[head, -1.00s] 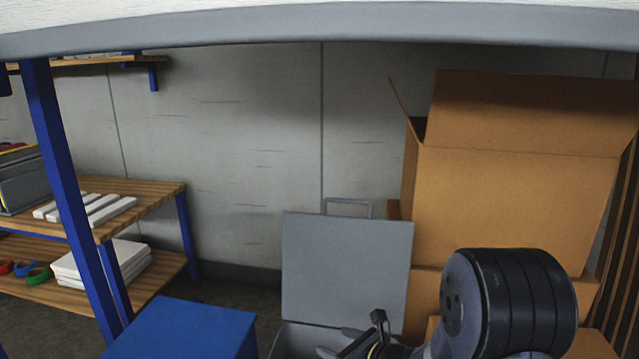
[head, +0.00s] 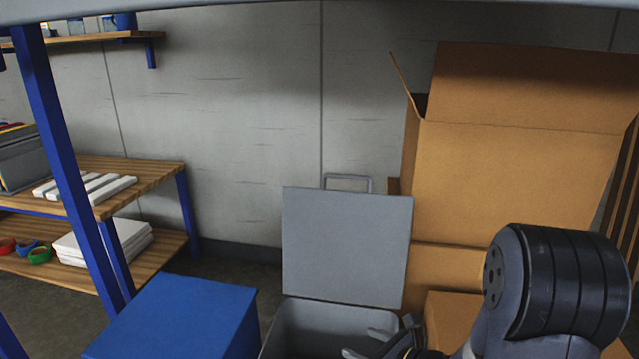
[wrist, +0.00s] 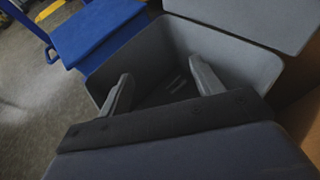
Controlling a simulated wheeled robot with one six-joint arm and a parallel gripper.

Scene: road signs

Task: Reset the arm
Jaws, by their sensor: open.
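My gripper (wrist: 160,88) shows in the wrist view with its two grey fingers spread apart and nothing between them. It is over the open grey bin (wrist: 240,62), whose inside looks dark, with a few small pale marks at the bottom. In the head view my gripper (head: 370,340) is at the bottom edge, partly cut off, in front of the grey bin (head: 315,325). The bin's grey lid (head: 347,245) stands upright behind it.
A closed blue box (head: 180,315) stands left of the bin. Open cardboard boxes (head: 510,185) stand at the right. A wooden shelf (head: 150,175) with blue posts holds white blocks and tape rolls at the left. A grey wall is behind.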

